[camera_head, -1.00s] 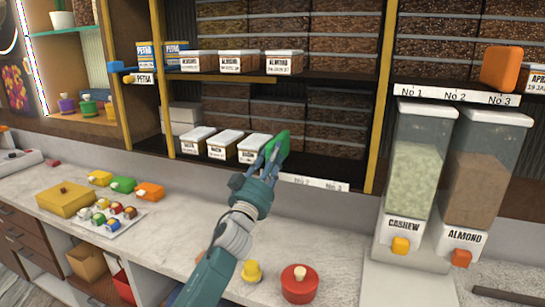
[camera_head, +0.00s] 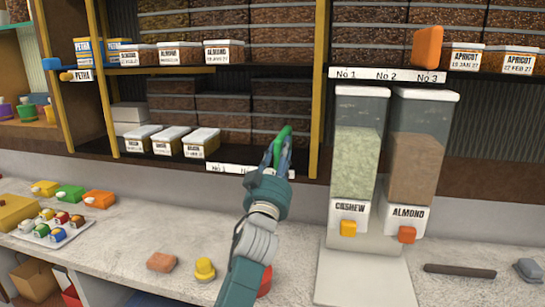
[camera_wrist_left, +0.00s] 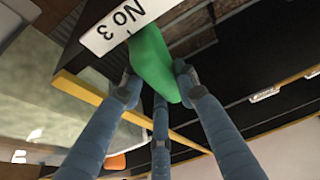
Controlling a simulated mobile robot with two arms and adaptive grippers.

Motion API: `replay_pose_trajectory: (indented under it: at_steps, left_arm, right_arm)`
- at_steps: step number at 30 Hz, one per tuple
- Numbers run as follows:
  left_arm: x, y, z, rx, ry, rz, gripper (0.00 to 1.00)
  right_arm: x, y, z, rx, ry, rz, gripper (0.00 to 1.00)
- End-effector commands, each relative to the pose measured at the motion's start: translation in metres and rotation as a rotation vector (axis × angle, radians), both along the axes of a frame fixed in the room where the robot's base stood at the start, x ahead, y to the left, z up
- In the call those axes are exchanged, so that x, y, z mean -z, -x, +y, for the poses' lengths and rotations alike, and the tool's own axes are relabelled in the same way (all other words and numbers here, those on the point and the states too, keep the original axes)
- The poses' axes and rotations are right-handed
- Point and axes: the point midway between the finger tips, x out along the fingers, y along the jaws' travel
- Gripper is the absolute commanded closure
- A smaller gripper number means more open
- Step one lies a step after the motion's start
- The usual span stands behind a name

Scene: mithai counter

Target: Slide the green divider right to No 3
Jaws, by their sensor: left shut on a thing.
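The green divider (camera_head: 284,135) stands on the lower shelf, right of the white-lidded boxes and with a gap from them. My left gripper (camera_head: 275,152) is shut on it, and the fingers hide most of it in the head view. In the left wrist view the divider (camera_wrist_left: 152,62) shows between my fingers (camera_wrist_left: 155,85), right beside the No 3 mark (camera_wrist_left: 118,20) on the label strip. In the head view the lower label strip (camera_head: 232,169) is partly hidden behind my gripper. My right gripper is not in view.
White-lidded boxes (camera_head: 171,140) stand left on the same shelf. A yellow post (camera_head: 318,90) closes the shelf on the right. An orange divider (camera_head: 427,47) stands above No 3 on the upper strip (camera_head: 387,75). Cashew (camera_head: 358,155) and almond dispensers (camera_head: 415,150) stand to the right.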

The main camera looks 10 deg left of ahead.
Motion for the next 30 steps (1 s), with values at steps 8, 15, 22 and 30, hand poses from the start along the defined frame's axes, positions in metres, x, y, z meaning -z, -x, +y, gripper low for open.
replay_pose_trajectory:
  at_steps: [8, 15, 22, 30]
  left_arm:
    - [0.001, 0.000, -0.007, 0.006, -0.003, 0.001, 1.00]
    - [0.001, 0.000, -0.008, 0.008, -0.002, 0.001, 0.54]
    - [0.000, 0.000, -0.006, 0.005, -0.002, 0.000, 0.50]
    - [0.008, 0.017, -0.006, 0.005, -0.002, 0.001, 0.50]
  right_arm:
    - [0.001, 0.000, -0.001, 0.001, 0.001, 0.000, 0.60]
    - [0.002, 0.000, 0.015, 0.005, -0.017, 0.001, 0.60]
    - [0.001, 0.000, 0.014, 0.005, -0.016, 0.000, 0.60]
    - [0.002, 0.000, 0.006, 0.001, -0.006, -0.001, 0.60]
